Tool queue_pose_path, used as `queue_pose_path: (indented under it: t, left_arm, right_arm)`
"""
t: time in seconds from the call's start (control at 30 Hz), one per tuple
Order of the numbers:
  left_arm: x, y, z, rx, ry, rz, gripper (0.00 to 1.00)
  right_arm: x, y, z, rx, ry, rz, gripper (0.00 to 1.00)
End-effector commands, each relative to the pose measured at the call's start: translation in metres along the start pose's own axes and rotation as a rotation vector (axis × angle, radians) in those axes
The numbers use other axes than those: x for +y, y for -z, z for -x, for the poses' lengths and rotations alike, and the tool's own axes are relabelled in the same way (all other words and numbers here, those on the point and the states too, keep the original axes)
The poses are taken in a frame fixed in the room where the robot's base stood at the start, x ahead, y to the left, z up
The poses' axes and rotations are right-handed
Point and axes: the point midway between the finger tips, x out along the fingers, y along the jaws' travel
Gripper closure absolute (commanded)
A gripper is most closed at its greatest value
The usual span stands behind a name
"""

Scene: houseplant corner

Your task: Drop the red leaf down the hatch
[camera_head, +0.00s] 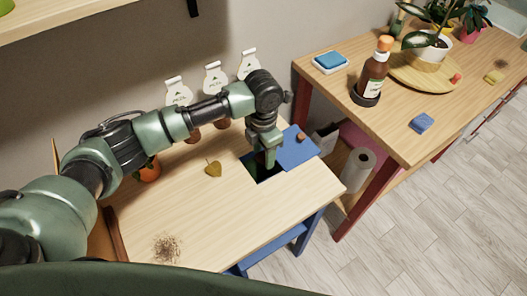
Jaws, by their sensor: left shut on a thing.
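My left gripper (268,161) points down over the dark hatch opening (264,178) in the light wooden table. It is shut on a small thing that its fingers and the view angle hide. I cannot make out a red leaf in this view. The blue hatch cover (297,154) with its brown knob (301,136) lies beside the opening, to the right, and leaves it uncovered. My right gripper is not in view.
A yellow-brown leaf (213,169) and a patch of brown crumbs (167,247) lie on the table. An orange pot (150,173) stands behind my arm. On the right table are a brown bottle (374,72), a potted plant (428,48) and a blue sponge (421,123).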

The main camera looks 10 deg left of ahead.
Motion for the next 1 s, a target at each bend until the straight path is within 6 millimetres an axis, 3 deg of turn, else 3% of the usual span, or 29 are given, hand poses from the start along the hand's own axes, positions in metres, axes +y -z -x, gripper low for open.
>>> queue_pose_path:
  t: [0.03,0.7,1.0]
  left_arm:
    - [0.000,0.000,-0.009,0.000,0.000,0.000,0.88]
    - [0.000,0.000,-0.067,0.000,-0.001,0.000,0.88]
    - [0.000,-0.001,-0.075,0.000,0.000,0.000,0.88]
  right_arm:
    - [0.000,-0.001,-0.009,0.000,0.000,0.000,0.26]
    - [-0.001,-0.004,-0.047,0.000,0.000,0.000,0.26]
    - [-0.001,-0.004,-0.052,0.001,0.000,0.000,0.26]
